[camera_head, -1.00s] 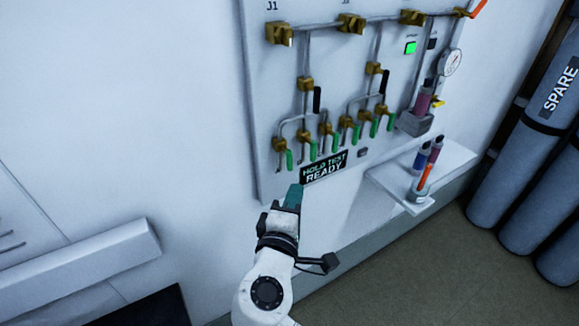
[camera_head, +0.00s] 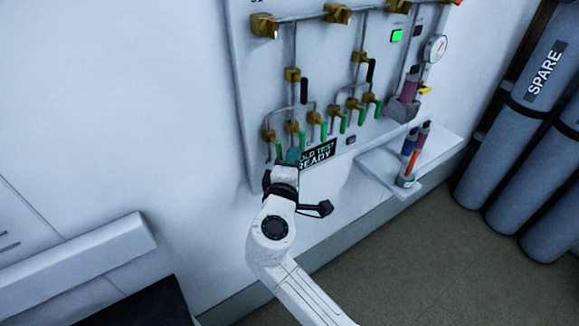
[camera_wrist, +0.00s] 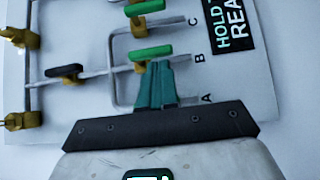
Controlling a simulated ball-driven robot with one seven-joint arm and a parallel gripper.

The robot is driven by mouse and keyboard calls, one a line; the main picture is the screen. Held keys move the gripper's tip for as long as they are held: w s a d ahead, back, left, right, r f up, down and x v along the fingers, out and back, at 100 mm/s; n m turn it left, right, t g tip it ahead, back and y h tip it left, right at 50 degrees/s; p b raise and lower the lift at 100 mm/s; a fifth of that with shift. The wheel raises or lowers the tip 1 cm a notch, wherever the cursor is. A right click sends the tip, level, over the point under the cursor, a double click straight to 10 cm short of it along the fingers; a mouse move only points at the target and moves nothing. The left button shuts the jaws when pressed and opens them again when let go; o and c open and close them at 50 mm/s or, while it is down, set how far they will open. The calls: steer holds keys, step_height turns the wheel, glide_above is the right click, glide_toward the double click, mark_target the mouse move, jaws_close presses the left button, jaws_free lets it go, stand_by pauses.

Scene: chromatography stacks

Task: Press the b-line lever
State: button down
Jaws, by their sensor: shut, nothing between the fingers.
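The b-line lever (camera_wrist: 152,53) is a green handle on a brass valve beside the letter B in the wrist view. In the head view my gripper (camera_head: 293,154) is at the panel's lower left. The A lever (camera_head: 278,150) is just left of it.
The C lever (camera_wrist: 151,23) is close above the B lever in the wrist view. A READY display (camera_head: 317,154) is right of my gripper. A black-handled valve (camera_head: 304,91) is above. Grey cylinders (camera_head: 525,90) stand far right.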

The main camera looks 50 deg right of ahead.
steer(key=shift+w+d, duration=0.25)
steer(key=shift+d, duration=0.25)
steer(key=shift+f, duration=0.15)
steer(key=shift+d+b, duration=0.1)
steer(key=shift+b, duration=0.6)
